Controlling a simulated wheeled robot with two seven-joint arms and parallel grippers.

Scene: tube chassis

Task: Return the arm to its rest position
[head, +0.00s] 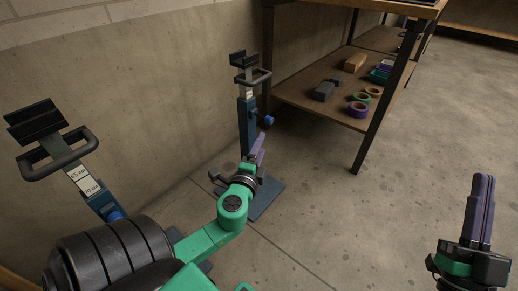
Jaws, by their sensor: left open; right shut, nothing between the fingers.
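My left arm (195,245), green, reaches in from the lower left. My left gripper (258,150) has purple fingers and is open; nothing shows held in it. It appears in front of the lower part of a blue post stand (248,125), and I cannot tell whether they touch. My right gripper (481,210) is at the lower right, its purple fingers pointing up. It is shut and empty, over open floor. Most of my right arm is out of view.
The stand has a dark handle and pad on top and a blue base plate (266,198). A similar stand (85,182) is at left by the concrete wall (150,90). A shelf rack (297,91) behind holds tape rolls (358,110) and blocks. The right floor is clear.

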